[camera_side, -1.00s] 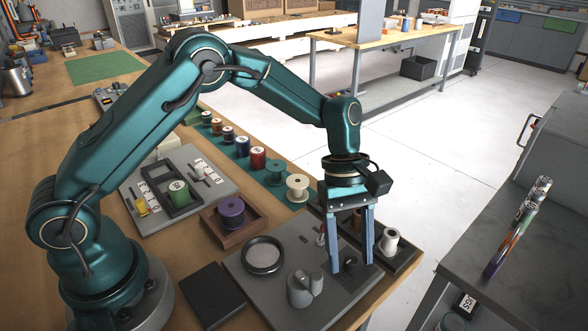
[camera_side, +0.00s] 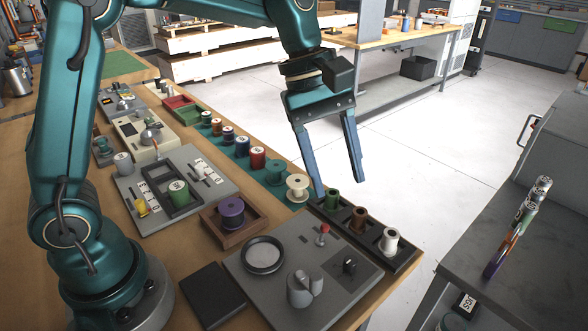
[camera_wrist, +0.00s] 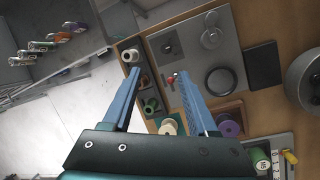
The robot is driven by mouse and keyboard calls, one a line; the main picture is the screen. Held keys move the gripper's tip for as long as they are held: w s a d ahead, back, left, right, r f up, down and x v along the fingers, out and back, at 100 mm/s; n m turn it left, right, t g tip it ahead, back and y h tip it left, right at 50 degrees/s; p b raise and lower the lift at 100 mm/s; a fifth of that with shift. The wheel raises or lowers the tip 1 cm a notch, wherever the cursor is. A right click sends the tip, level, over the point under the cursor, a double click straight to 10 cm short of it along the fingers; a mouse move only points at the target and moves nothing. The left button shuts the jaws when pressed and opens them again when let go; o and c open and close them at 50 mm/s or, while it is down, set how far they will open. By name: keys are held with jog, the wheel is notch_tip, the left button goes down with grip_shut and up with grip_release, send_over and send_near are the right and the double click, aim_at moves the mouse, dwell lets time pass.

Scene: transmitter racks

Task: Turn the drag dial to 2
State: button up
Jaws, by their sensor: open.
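A grey panel (camera_side: 300,238) at the table's near right corner carries a small black dial (camera_side: 349,265), a larger grey knob (camera_side: 301,290), a round dish with a dark rim (camera_side: 263,255) and a red-tipped lever (camera_side: 323,232). I see no readable numbers beside the black dial, and cannot tell which control is the drag dial. The panel (camera_wrist: 190,55) and grey knob (camera_wrist: 210,38) also show in the wrist view. My gripper (camera_side: 338,187) is open and empty, raised above and behind the panel. Its fingers (camera_wrist: 158,75) are wide apart in the wrist view.
A dark tray (camera_side: 400,258) with several spools borders the panel. A purple spool (camera_side: 231,212) sits in a wooden box to its left. Another panel (camera_side: 165,182) has sliders and number scales. A dark pad (camera_side: 213,293) lies in front.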

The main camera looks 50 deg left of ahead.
jog(key=s+a+m+t+y, duration=0.2)
jog(key=s+a+m, duration=0.1)
jog(key=s, duration=0.4)
jog(key=s+a+r+m+t+y, duration=0.1)
jog(key=s+a+m+t, duration=0.1)
jog(key=s+a, duration=0.3)
jog(key=shift+s+a+m+y, duration=0.35)
jog(key=shift+s+m, duration=0.25)
jog(key=shift+s, duration=0.6)
dwell(0.4)
jog(key=m, duration=0.3)
jog(key=f+m, duration=0.1)
jog(key=m, duration=0.2)
jog(key=shift+s+f, duration=0.15)
jog(key=shift+f, duration=0.05)
